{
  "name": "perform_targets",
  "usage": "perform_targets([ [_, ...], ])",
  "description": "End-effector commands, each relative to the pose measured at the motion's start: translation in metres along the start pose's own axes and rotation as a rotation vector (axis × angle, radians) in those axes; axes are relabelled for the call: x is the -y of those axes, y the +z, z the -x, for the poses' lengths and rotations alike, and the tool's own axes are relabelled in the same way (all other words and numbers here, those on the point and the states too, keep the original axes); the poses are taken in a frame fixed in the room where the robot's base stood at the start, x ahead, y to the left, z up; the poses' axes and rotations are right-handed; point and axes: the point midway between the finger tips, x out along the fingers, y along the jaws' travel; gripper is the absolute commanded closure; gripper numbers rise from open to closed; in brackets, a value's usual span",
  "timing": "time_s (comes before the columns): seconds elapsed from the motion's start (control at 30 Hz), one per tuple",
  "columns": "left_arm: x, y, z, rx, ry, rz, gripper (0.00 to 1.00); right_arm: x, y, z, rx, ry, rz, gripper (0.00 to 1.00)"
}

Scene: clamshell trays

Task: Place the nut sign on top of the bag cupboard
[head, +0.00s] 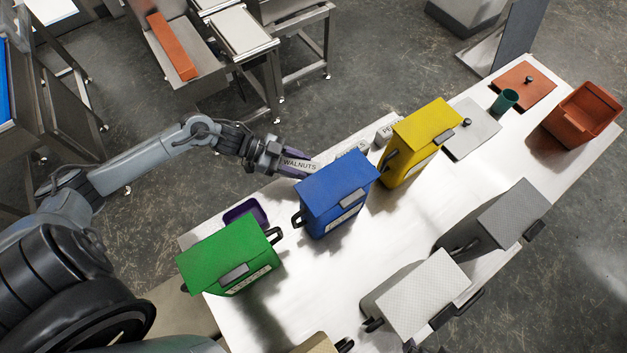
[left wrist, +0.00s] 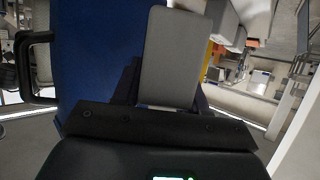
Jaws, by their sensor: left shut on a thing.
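The nut sign, a pale plate reading "WALNUTS" (head: 300,164), is held in my left gripper (head: 288,164) just behind the blue cupboard (head: 337,186). In the left wrist view the sign shows as a plain grey plate (left wrist: 174,60) between the dark fingers, with the blue cupboard (left wrist: 95,60) close behind it. Green (head: 228,253), yellow (head: 425,127), white (head: 420,293) and grey (head: 510,213) cupboards stand on the same table. Their front labels are too small to read, so I cannot tell which is the bag cupboard. My right gripper is out of view.
More signs (head: 351,151) stand along the table's back edge, partly hidden by the blue and yellow cupboards. A purple tray (head: 244,211) lies behind the green one. A red-brown bin (head: 584,113) and a green cup (head: 505,101) are at the far right. The white table's middle (head: 385,228) is clear.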

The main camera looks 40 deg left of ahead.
Motion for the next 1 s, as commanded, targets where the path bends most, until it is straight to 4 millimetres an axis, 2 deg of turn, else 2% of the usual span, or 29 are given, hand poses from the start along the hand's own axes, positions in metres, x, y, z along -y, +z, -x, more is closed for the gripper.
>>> perform_targets([
  [0.1,0.001,0.019,-0.009,-0.002,-0.002,0.001,0.91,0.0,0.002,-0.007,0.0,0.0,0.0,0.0],
  [0.43,0.001,0.039,-0.017,-0.001,-0.001,0.001,0.91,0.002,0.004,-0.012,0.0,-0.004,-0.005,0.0],
  [0.63,0.001,0.062,-0.026,-0.002,-0.002,0.002,0.91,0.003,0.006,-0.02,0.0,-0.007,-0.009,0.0],
  [1.0,0.0,0.067,-0.028,-0.001,-0.001,0.0,0.91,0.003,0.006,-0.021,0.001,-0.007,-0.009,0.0],
])
